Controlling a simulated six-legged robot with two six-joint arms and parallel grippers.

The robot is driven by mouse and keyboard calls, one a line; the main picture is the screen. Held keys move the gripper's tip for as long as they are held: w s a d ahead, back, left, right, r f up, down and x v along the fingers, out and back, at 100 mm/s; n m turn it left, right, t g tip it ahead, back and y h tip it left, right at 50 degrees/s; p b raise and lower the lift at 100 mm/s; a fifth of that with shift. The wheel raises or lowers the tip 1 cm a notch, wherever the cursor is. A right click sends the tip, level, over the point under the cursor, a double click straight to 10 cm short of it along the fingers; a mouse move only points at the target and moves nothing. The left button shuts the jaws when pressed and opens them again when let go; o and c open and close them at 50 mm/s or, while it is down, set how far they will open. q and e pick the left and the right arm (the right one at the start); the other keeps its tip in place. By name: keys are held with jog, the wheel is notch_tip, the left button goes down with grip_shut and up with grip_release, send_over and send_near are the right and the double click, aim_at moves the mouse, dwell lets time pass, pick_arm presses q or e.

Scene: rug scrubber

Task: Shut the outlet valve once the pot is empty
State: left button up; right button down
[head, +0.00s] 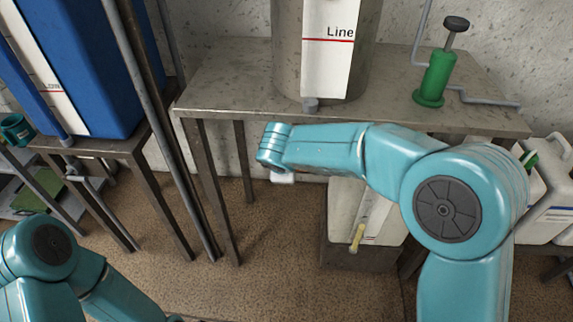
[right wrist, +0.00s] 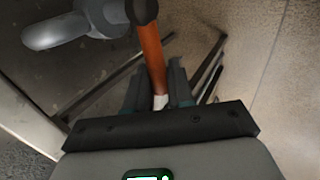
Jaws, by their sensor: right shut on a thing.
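A grey metal pot (head: 285,45) with a white strip marked "Line" and a red line stands on the bench (head: 225,90). Its inside is out of view, so its level cannot be told. A short outlet (head: 311,104) shows at its foot; my right arm hides what lies below. In the right wrist view, an orange lever (right wrist: 151,55) runs from a grey pipe fitting (right wrist: 72,28) down between the jaws. My right gripper (right wrist: 156,88) is shut on this lever, near its pale end. Whether flow passes cannot be seen. My left gripper is outside the views.
A blue tank (head: 105,75) on a stand is at left, beside slanting metal posts. A green hand pump (head: 435,78) is on the bench at right.

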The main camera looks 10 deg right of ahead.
jog(key=shift+f, duration=0.1)
dwell(0.3)
jog(key=c, duration=1.1)
grip_release()
jog(key=shift+c, duration=0.2)
jog(key=p+v, duration=0.2)
jog(key=v, duration=1.4)
jog(key=shift+p, duration=0.35)
jog(key=shift+a, duration=0.1)
jog(key=p+v, duration=0.5)
jog(key=v, duration=0.4)
